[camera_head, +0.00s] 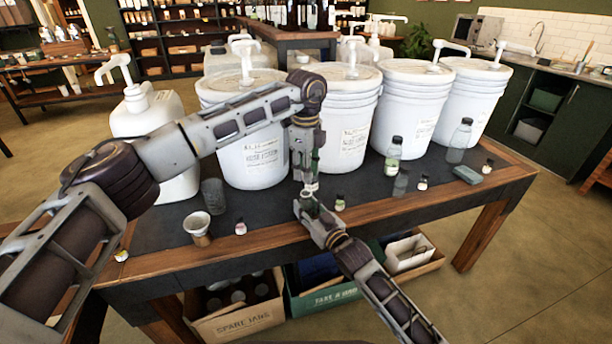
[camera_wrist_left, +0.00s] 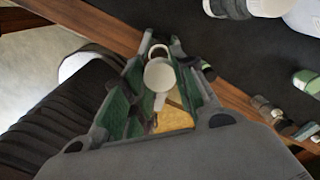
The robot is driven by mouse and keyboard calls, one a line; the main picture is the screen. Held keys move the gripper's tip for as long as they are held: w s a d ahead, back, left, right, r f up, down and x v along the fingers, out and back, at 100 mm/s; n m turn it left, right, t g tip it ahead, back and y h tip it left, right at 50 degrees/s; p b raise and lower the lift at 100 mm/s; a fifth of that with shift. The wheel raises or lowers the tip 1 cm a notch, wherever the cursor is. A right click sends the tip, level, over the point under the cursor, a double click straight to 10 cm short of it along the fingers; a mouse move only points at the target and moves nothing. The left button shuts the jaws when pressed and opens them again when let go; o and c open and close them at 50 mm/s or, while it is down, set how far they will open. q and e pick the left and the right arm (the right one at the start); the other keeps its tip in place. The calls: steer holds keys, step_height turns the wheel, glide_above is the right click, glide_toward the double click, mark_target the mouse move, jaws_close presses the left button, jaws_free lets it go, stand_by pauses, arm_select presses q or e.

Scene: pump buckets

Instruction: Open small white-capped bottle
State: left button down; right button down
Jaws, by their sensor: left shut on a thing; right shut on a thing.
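The small white-capped bottle is between my two grippers near the table's front edge, mostly hidden by fingers. Its white cap (camera_head: 311,187) shows just under my left gripper (camera_head: 309,181), which points down from above with its fingers shut on it. In the left wrist view a round white piece (camera_wrist_left: 159,75) sits between the green-lined fingers of the left gripper (camera_wrist_left: 160,90), with a yellow patch below it. My right gripper (camera_head: 310,208) reaches in from the lower right, below the left one, and is shut on the bottle body. I cannot tell whether cap and body are joined.
Large white pump buckets (camera_head: 257,130) line the back of the dark tabletop (camera_head: 270,210). Several small bottles stand nearby, including a green one (camera_head: 340,203) close right of the grippers. A cup (camera_head: 198,227) and clear tumbler (camera_head: 213,195) stand left. A clear bottle (camera_head: 460,140) stands right.

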stand_by(0.3)
steer(key=c, duration=0.9)
jaws_free()
steer(key=shift+s+d, duration=0.1)
steer(key=shift+v, duration=5.85)
